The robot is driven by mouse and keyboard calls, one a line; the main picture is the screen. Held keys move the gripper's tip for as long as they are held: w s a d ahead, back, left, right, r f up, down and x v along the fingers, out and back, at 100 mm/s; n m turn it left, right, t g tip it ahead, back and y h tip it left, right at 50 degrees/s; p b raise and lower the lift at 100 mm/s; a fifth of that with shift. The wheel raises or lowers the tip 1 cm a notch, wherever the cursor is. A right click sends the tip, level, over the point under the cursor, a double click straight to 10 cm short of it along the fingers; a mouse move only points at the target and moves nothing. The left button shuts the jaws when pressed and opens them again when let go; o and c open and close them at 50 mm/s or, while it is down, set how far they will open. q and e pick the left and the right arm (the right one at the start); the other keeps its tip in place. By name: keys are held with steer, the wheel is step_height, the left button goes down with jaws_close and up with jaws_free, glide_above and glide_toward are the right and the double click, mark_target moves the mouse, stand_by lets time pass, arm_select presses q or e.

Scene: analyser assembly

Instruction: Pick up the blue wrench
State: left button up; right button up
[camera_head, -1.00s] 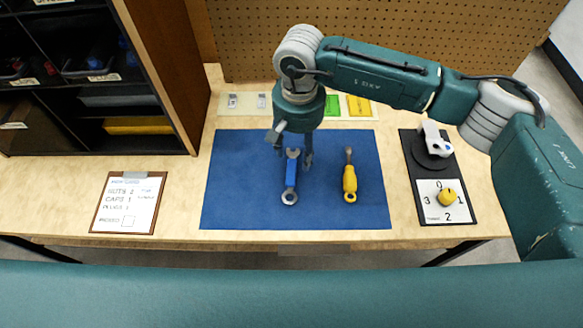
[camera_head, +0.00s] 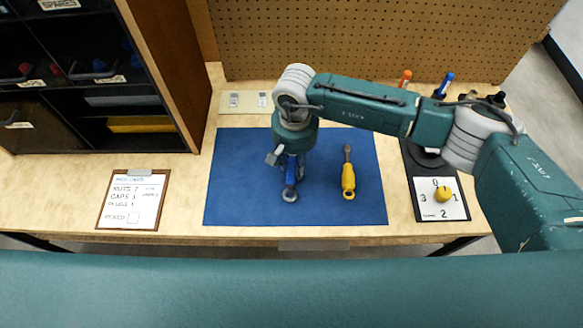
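The blue wrench (camera_head: 290,194) lies on the blue mat (camera_head: 235,190) with its ring end towards me. Its upper part is mostly hidden under my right gripper (camera_head: 287,168). The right gripper points down over the wrench, with one finger showing to the left of the handle and the other at its right. The fingers look spread; whether they touch the wrench is hard to see. My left gripper is not in view.
A yellow screwdriver (camera_head: 348,182) lies on the mat to the right of the wrench. A clipboard (camera_head: 133,200) lies at the left. A dial plate (camera_head: 440,198) with a yellow knob is at the right. A dark shelf unit (camera_head: 95,80) stands at the left.

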steer(key=c, duration=0.4)
steer(key=shift+o, duration=0.2)
steer(key=shift+r, duration=0.15)
